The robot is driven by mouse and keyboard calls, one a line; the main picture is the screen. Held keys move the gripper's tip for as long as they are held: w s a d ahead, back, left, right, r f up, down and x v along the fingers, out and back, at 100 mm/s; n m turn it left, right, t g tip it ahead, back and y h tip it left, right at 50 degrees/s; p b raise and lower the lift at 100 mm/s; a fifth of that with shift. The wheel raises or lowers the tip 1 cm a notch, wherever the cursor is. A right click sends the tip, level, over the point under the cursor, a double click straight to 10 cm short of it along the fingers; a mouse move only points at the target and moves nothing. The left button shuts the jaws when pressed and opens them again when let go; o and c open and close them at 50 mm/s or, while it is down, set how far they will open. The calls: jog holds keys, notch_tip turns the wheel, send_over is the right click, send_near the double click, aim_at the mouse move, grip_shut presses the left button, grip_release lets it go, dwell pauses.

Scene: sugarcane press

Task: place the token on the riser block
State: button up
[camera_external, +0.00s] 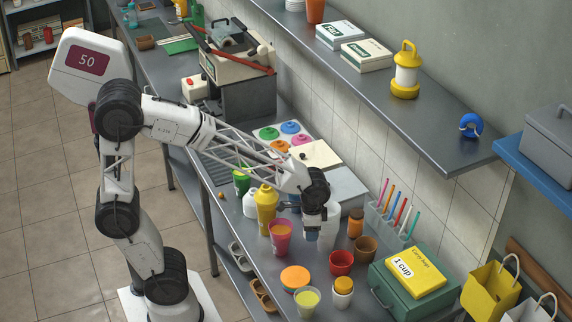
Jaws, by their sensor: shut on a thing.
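My gripper (311,236) points down low over the metal counter, right of a pink-red cup (280,238). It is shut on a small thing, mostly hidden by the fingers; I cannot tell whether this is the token. I cannot tell for sure which thing is the riser block. A grey block (346,186) with a flat top stands behind my gripper, and a darker grey block (250,98) stands under the press (232,62).
A yellow bottle (266,208) stands left of my gripper. A brown jar (355,223), a red bowl (341,262) and a brown bowl (364,246) stand close on its right. A green case (402,290) fills the front right. A shelf (440,135) overhangs the back.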

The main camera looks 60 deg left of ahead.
jog(key=s+d+m, duration=0.4)
jog(key=s+d, duration=0.3)
jog(key=s, duration=0.2)
jog(key=f, duration=0.6)
jog(key=shift+s+d, duration=0.2)
jog(key=shift+w+d, duration=0.1)
jog(key=shift+w, duration=0.05)
send_over(344, 283)
jog(key=shift+f, duration=0.7)
jog(key=shift+f, duration=0.1)
jog(key=shift+f, duration=1.65)
jog(key=shift+f, duration=0.15)
